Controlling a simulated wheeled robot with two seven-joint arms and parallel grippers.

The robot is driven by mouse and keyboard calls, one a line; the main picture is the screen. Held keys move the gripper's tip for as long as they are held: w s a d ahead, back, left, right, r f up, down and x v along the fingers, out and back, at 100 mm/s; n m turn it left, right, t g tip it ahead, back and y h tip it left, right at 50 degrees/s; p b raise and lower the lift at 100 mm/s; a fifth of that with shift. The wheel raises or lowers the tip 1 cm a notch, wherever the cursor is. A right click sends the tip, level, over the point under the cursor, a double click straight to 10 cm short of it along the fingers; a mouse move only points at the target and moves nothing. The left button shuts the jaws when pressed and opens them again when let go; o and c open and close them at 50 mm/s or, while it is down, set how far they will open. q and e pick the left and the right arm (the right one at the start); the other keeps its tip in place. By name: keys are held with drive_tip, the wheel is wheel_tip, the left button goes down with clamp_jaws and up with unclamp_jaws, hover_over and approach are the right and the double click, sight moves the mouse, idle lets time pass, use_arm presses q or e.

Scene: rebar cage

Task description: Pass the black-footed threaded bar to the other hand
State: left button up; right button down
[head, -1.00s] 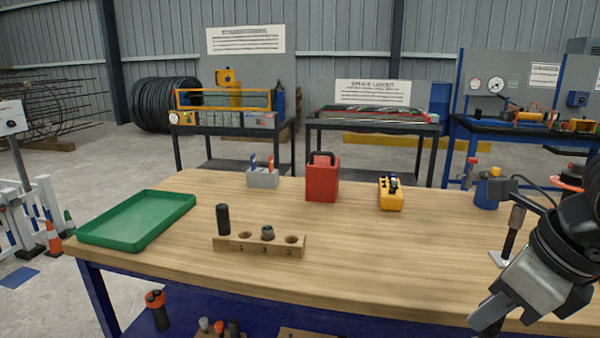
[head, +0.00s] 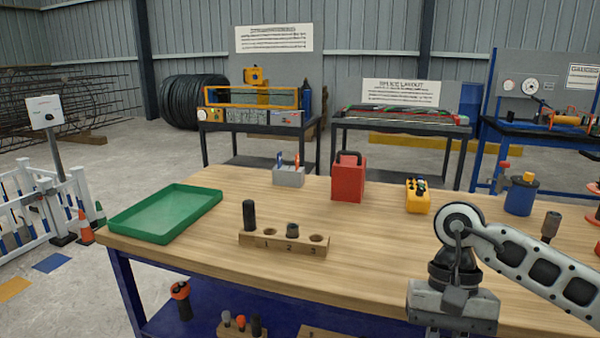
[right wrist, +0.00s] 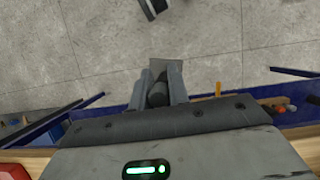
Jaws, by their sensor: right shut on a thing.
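In the right wrist view my right gripper (right wrist: 160,88) is shut on a dark round piece (right wrist: 158,93), seen nearly end-on between the fingers. It looks like the end of the threaded bar, but most of its length is hidden. A flat grey-brown square (right wrist: 166,64) shows just beyond the fingertips; I cannot tell whether it belongs to the held piece. In the head view my right wrist is over the table's front edge, with the fingertips and held piece out of frame. My left gripper is not in view.
A green tray (head: 165,213), red box (head: 348,181) and yellow device (head: 417,196) stand on the table. Bare tabletop lies around the block.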

drive_tip(key=n, duration=0.1)
drive_tip(key=f+n+h, duration=0.1)
drive_tip(key=n, duration=0.1)
drive_tip(key=shift+w+a+f, duration=0.1)
drive_tip(key=shift+a+f, duration=0.05)
drive_tip(key=shift+a, duration=0.15)
